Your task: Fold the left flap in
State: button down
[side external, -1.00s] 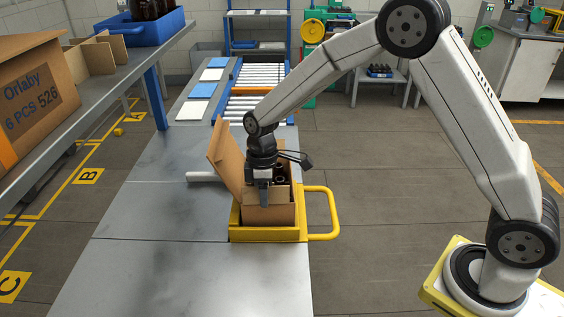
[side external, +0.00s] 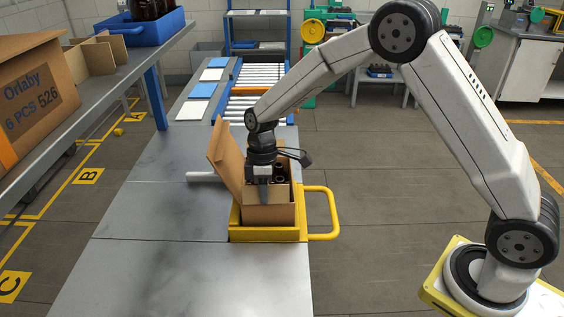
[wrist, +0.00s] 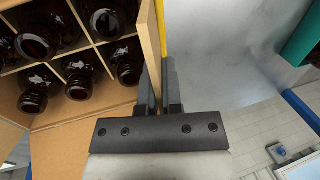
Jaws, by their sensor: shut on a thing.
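The brown cardboard box (side external: 268,214) stands in a yellow holder (side external: 268,234) on the grey table. Its left flap (side external: 226,160) stands up, leaning outward to the left. My gripper (side external: 264,196) points down at the near side of the box. In the wrist view, my gripper (wrist: 160,88) is shut on a thin cardboard panel (wrist: 150,45) at the box's edge; I cannot tell whether it is a wall or a flap. Dark amber bottles (wrist: 75,80) stand in divided compartments beside it. Another cardboard panel (wrist: 60,150) shows at the lower left, partly hidden by the gripper.
A white rod (side external: 203,177) lies left of the box. The yellow handle (side external: 330,212) sticks out to the right. A shelf with a larger carton (side external: 35,95) and a blue crate (side external: 150,28) is at the left. The table's near part is clear.

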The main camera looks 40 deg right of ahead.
jog(key=shift+w+d+g+y, duration=0.15)
jog(key=shift+g+y, duration=0.45)
jog(key=c, duration=0.8)
grip_release()
jog(key=shift+v, duration=3.9)
